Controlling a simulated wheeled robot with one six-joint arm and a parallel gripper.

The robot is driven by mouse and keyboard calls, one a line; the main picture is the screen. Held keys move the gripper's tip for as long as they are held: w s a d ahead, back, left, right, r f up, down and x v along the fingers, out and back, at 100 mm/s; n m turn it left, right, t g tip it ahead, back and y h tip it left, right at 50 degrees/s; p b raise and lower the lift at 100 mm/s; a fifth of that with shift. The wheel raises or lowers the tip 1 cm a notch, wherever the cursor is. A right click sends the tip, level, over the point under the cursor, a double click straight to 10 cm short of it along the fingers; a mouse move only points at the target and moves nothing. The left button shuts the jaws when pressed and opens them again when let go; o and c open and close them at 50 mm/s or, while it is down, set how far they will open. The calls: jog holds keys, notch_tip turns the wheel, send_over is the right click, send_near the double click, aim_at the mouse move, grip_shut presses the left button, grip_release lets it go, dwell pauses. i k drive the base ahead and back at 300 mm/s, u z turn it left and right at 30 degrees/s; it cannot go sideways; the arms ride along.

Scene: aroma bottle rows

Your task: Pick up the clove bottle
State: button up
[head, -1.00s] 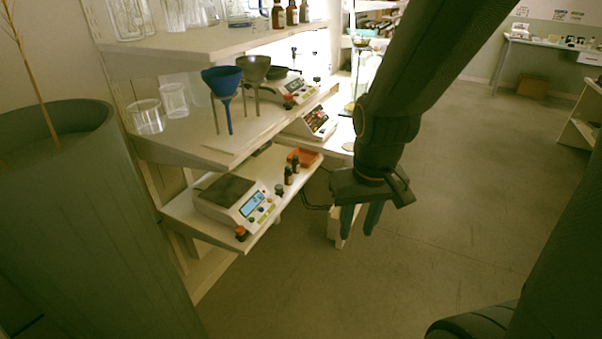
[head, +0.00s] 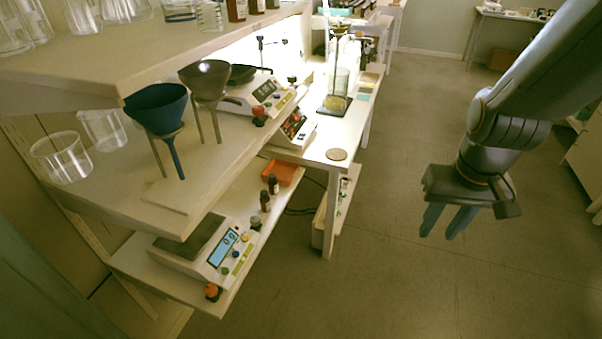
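Two small dark bottles, a farther one (head: 273,183) and a nearer one (head: 265,201), stand upright on the lower shelf. Larger brown bottles, including one at the left (head: 237,10) and one beside it (head: 257,5), stand on the top shelf, cut off by the upper picture edge. No label is readable, so I cannot tell which bottle is clove. My gripper (head: 441,234) hangs over the floor at the right, well apart from the shelves. Its two fingers point down with a gap between them, and nothing shows between them.
A scale (head: 205,251) and an orange tray (head: 284,171) are on the lower shelf (head: 247,248). A blue funnel (head: 157,107), a grey funnel (head: 206,80) and glass beakers (head: 61,157) stand on the middle shelf. The floor (head: 400,285) under my gripper is clear.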

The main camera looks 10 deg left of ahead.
aim_at(273, 186)
jog(key=u, duration=0.05)
jog(key=i, duration=0.85)
jog(key=u, duration=0.3)
